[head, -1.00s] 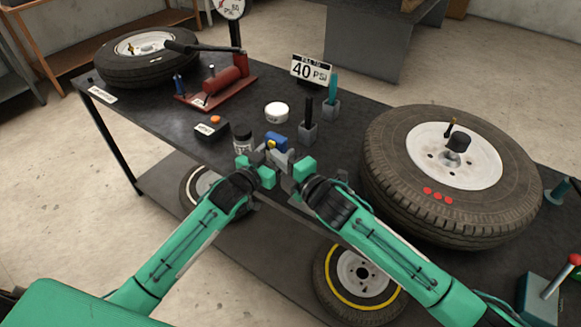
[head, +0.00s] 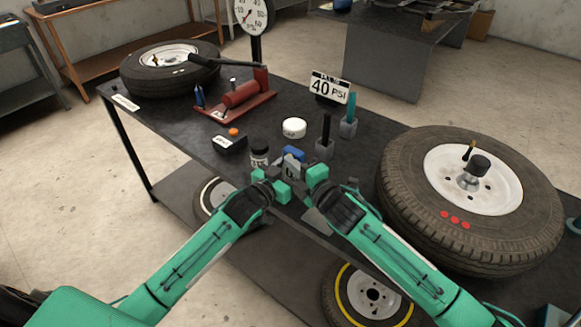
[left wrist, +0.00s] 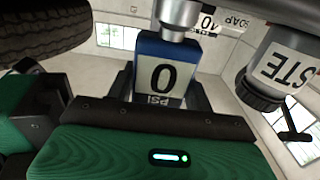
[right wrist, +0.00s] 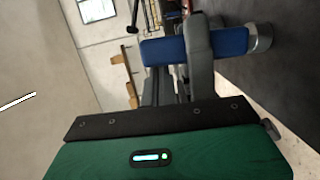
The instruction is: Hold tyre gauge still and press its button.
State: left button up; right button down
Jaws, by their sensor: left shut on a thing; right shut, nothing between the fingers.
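The tyre gauge is blue with a white display. In the head view the gauge (head: 293,153) is at the table's front edge, in the jaws of my left gripper (head: 284,176). In the left wrist view the gauge (left wrist: 163,78) reads 0 PSI, between the two dark fingers, with its metal nozzle at the top. My right gripper (head: 303,173) is shut and empty, close beside the gauge. In the right wrist view the gauge (right wrist: 165,49) lies across, beyond the right fingers (right wrist: 160,80), with a grey finger over it. I cannot make out the button or any contact with it.
A dark jar (head: 259,155) stands just left of the gauge. A large tyre (head: 400,190) fills the table's right. A 40 PSI sign (head: 329,88) stands farther back.

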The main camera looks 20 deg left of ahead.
pick_arm(q)
jog(key=shift+s, duration=0.1)
pick_arm(e)
jog(key=shift+w+d+f, duration=0.15)
jog(key=shift+d, duration=0.35)
jog(key=v, duration=0.9)
jog(key=shift+s, duration=0.5)
pick_arm(q)
jog(key=shift+f, duration=0.1)
pick_arm(e)
jog(key=shift+a, duration=0.15)
pick_arm(q)
jog(key=o, duration=1.3)
